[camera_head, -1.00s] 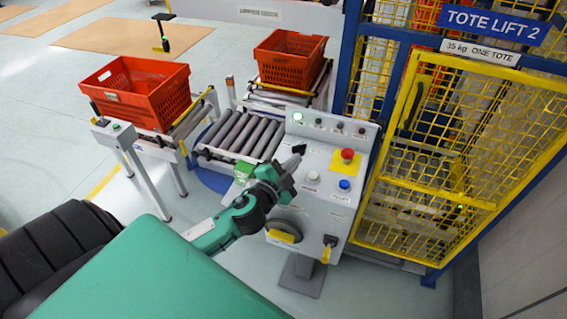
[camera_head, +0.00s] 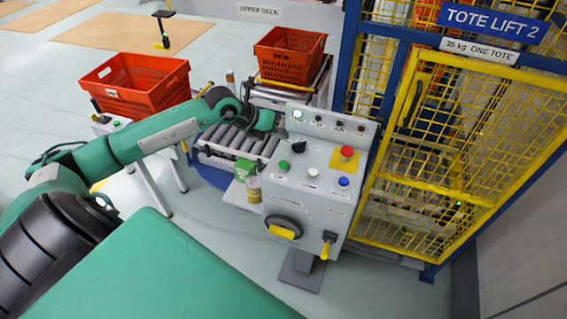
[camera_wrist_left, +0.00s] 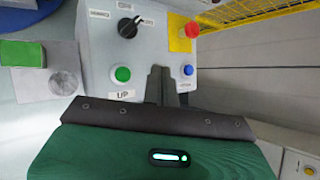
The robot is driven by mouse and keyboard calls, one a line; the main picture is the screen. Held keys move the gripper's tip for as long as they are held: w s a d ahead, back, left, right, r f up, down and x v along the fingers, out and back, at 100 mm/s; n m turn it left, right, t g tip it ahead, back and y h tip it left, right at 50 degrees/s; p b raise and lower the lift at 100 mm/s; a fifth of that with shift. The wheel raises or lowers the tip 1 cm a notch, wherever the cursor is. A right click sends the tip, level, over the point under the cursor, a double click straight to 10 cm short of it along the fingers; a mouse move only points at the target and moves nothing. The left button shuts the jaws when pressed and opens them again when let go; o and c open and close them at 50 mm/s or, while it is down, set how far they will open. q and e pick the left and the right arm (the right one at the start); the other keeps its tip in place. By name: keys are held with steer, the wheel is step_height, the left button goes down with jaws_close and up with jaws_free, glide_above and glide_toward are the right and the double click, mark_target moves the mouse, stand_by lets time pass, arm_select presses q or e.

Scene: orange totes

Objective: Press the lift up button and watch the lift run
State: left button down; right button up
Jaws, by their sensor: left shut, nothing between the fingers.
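The grey control panel (camera_head: 325,208) stands mid-view. Its green button (camera_head: 284,165), labelled UP in the left wrist view (camera_wrist_left: 122,74), sits below the black selector (camera_head: 298,147). A white button (camera_head: 312,172) and a blue button (camera_head: 344,182) are to its right. My left gripper (camera_head: 264,120) is at the panel's upper left in the head view, clear of the buttons; its fingers are hard to make out there. In the left wrist view its fingers (camera_wrist_left: 160,76) are shut and empty, appearing between the green and blue buttons. The lift cage (camera_head: 420,190) stands right.
A red emergency stop (camera_head: 347,153) is on the panel. Orange totes stand at left (camera_head: 140,98) and at back (camera_head: 290,60). A roller conveyor (camera_head: 238,140) runs left of the panel. A lamp (camera_head: 298,114) on the panel is lit.

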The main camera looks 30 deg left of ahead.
mark_target(280, 165)
arm_select(q)
steer(key=shift+f, duration=0.1)
arm_select(e)
steer(key=shift+a, duration=0.3)
arm_select(q)
steer(key=shift+f+b, duration=2.4)
steer(key=shift+f, duration=1.95)
arm_select(e)
steer(key=shift+d+f, duration=0.15)
steer(key=shift+f, duration=1.1)
steer(key=shift+d+f, duration=0.1)
steer(key=shift+f, duration=1.1)
steer(key=shift+a, duration=0.2)
steer(key=shift+d, duration=0.2)
arm_select(q)
steer(key=shift+f, duration=0.1)
arm_select(e)
steer(key=shift+f, duration=0.1)
arm_select(q)
steer(key=shift+f+b, duration=0.3)
steer(key=shift+b, duration=0.1)
arm_select(e)
steer(key=shift+f, duration=0.3)
